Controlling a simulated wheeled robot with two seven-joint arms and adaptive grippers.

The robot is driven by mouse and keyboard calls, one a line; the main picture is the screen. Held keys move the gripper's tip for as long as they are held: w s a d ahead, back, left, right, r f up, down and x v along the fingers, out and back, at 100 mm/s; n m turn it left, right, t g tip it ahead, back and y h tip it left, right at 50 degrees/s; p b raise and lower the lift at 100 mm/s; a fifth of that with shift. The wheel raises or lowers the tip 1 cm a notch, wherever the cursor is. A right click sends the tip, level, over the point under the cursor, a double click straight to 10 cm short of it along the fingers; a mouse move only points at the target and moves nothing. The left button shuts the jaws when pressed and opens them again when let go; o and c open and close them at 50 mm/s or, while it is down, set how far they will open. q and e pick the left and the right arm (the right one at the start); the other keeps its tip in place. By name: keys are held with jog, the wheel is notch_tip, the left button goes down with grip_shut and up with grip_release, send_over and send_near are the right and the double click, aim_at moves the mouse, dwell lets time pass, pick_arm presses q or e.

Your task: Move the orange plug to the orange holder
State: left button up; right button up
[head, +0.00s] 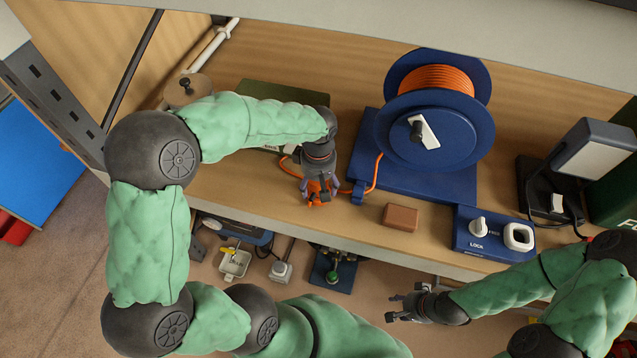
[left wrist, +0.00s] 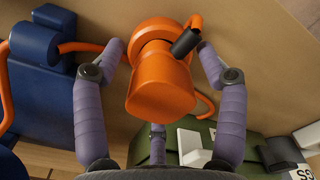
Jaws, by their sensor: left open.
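The orange plug (left wrist: 160,85) lies between the spread purple fingers of my left gripper (left wrist: 160,50) in the left wrist view. A dark lever sits on it, and gaps show beside the fingers. In the head view the plug (head: 316,198) shows just below my left gripper (head: 319,190), near the shelf's front edge. An orange cable (head: 374,178) runs near it to the blue reel (head: 435,130). I cannot make out an orange-coloured holder; a blue box with a white-rimmed socket (head: 518,237) and a LOCK knob stands at right. My right gripper (head: 393,307) is open and empty, in front of the shelf.
A brown block (head: 400,217) lies between the reel base and the socket box. A lamp (head: 590,155) stands at the far right. A green case (head: 285,97) lies behind my left arm. Several small items, including a white box (head: 235,263), sit below the shelf.

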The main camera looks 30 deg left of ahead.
pick_arm(q)
notch_tip(320, 180, up, 12)
jog(key=shift+f, duration=0.1)
dwell(0.4)
